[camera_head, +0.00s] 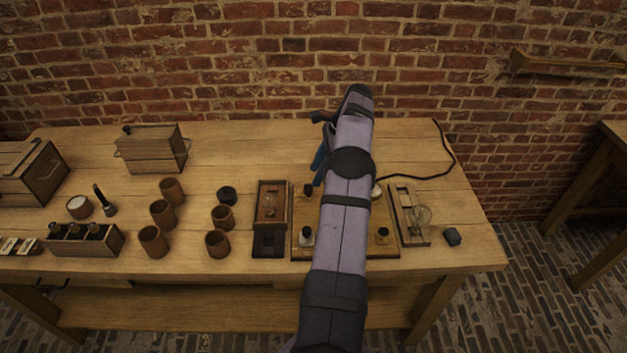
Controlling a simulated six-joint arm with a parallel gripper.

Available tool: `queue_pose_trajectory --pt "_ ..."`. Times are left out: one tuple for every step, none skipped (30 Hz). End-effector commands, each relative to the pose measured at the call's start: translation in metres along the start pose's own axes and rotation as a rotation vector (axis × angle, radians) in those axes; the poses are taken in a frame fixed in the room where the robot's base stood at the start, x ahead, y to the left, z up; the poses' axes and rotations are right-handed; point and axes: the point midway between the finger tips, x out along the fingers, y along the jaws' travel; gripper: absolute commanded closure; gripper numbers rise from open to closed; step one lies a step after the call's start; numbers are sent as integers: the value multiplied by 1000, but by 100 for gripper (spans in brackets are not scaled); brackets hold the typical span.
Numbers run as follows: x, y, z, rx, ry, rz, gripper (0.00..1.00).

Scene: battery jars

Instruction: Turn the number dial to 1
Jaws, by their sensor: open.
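My arm reaches over the table and my gripper (319,170) hangs at its far end, pointing down above the back of a wooden board (297,240). Its blue fingers are partly hidden behind my arm; it is open and I see nothing held in it. A pale round part (376,190) shows at the right edge of my arm and may be the number dial. Most of it is hidden, and no number can be read. Dark knobs or terminals (307,234) stand on the board, another (382,233) to the right of my arm.
A framed wooden box (271,203) stands left of the board, and a stand with a glass bulb (421,214) right of it. A small dark block (452,236) lies near the right edge. Several brown cups (163,213), a bottle rack (113,243) and wooden boxes (168,146) fill the left.

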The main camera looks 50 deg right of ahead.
Motion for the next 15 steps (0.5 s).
queue_pose_trajectory --pt "-5 0 -1 0 0 -1 58" --pt "-8 0 -1 0 0 -1 58" --pt "-11 0 -1 0 0 -1 58" --pt "-13 0 0 0 0 0 58" --pt "-14 0 0 0 0 0 58" --pt "-16 0 0 0 0 0 58" --pt "-17 0 0 0 0 0 58" --pt "-18 0 0 0 0 0 58" --pt "-18 0 0 0 0 1 58" --pt "-18 0 0 0 0 1 58" --pt "-19 0 0 0 0 2 58" --pt "-19 0 0 0 0 2 58" --pt "-19 0 0 0 0 2 58" --pt "-18 0 0 0 0 2 58" --pt "-18 0 0 0 0 2 58"
